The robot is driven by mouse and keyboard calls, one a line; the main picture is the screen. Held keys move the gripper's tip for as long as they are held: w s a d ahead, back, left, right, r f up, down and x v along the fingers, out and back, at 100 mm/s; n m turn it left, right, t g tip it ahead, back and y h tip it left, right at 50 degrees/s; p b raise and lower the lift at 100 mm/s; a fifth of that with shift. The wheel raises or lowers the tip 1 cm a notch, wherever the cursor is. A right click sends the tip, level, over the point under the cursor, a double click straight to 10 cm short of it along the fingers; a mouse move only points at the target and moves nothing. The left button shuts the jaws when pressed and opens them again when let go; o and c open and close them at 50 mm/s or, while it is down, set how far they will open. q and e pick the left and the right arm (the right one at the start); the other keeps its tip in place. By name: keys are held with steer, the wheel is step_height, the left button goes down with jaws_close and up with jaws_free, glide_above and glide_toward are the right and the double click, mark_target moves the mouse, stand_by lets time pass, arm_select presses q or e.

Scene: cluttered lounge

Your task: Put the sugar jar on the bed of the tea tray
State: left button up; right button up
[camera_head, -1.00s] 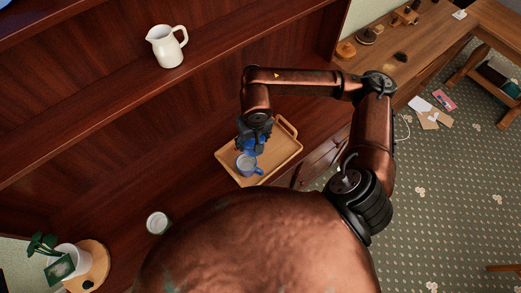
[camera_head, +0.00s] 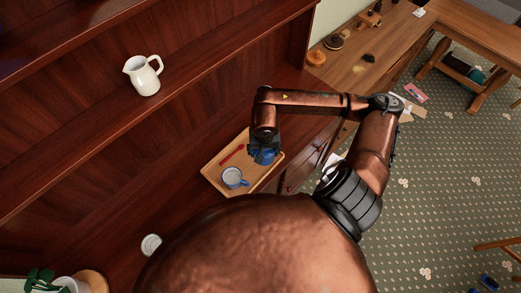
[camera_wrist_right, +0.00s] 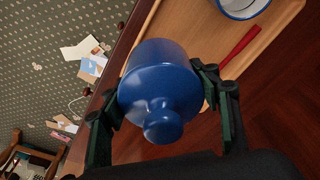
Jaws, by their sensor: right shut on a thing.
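The sugar jar is blue with a round knob on its lid; in the right wrist view the jar (camera_wrist_right: 158,85) sits between my fingers, knob toward the camera. In the head view, the jar (camera_head: 265,157) shows below my right gripper (camera_head: 264,149), over the right part of the wooden tea tray (camera_head: 212,179). My right gripper is shut on the jar. Whether the jar's base touches the tray bed is hidden. The tray also shows in the right wrist view (camera_wrist_right: 262,38). My left gripper is not in view.
On the tray are a blue-rimmed mug (camera_head: 232,178), left of the jar, and a red utensil (camera_head: 232,154) behind. A white pitcher (camera_head: 143,76) stands on the shelf above. A small white round item (camera_head: 151,245) is on the wood at front left.

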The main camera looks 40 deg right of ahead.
steer(key=w+d+f, duration=0.1)
steer(key=f, duration=0.1)
steer(key=w+d+f, duration=0.1)
steer(key=w+f, duration=0.1)
steer(key=w+f+p, duration=0.1)
steer(key=f, duration=0.1)
steer(key=shift+w+d, duration=0.3)
steer(key=shift+d, duration=0.1)
step_height(320, 180, down, 3)
steer(key=shift+r+p, duration=0.1)
steer(key=shift+p, duration=0.5)
steer(key=shift+d+f, duration=0.1)
steer(key=shift+f, duration=0.1)
steer(key=shift+w, duration=0.1)
steer(key=shift+f, duration=0.2)
steer(key=o, duration=1.5)
